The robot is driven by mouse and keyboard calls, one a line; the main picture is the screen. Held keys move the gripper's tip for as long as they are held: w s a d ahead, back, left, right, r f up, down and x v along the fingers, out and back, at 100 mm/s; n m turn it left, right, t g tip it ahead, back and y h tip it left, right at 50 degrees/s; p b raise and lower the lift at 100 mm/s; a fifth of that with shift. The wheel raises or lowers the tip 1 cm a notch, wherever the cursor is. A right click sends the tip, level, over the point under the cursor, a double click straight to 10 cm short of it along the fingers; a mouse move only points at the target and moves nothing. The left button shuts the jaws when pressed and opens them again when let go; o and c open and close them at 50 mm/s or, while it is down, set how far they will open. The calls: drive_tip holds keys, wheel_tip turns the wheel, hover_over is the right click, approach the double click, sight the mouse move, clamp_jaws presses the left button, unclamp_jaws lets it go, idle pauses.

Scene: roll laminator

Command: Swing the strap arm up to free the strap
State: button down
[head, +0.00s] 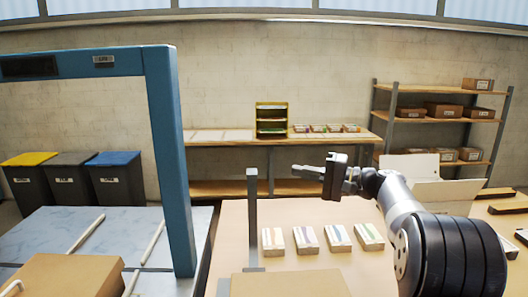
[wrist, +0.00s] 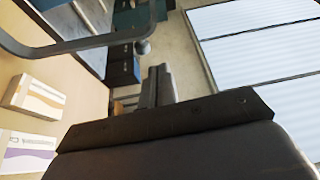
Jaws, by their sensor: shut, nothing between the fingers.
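I cannot make out a strap.
A cardboard box (head: 290,284) lies at the table's front edge. Several small labelled packs (head: 306,240) lie in a row beyond it. A blue arch (head: 172,150) rises over the grey-topped table at left. Shelves (head: 436,118) stand at the back right. Air around my gripper looks clear.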

drive_tip(key=w+a+f+m+p, duration=0.1)
drive_tip(key=w+a+p, duration=0.4)
drive_tip(key=a, duration=0.5)
drive_tip(key=shift+f+m+h+p, duration=0.3)
drive_tip(key=shift+f+h+p, duration=0.15)
drive_tip(key=shift+p, duration=0.65)
drive_tip(key=shift+a, duration=0.1)
drive_tip(key=s+r+n+y+b, duration=0.2)
drive_tip(key=s+b, duration=0.7)
drive_tip(key=b, duration=0.5)
drive_tip(key=shift+s+r+n, duration=0.25)
drive_tip(key=shift+r+n, duration=0.65)
drive_tip(key=shift+n, duration=0.3)
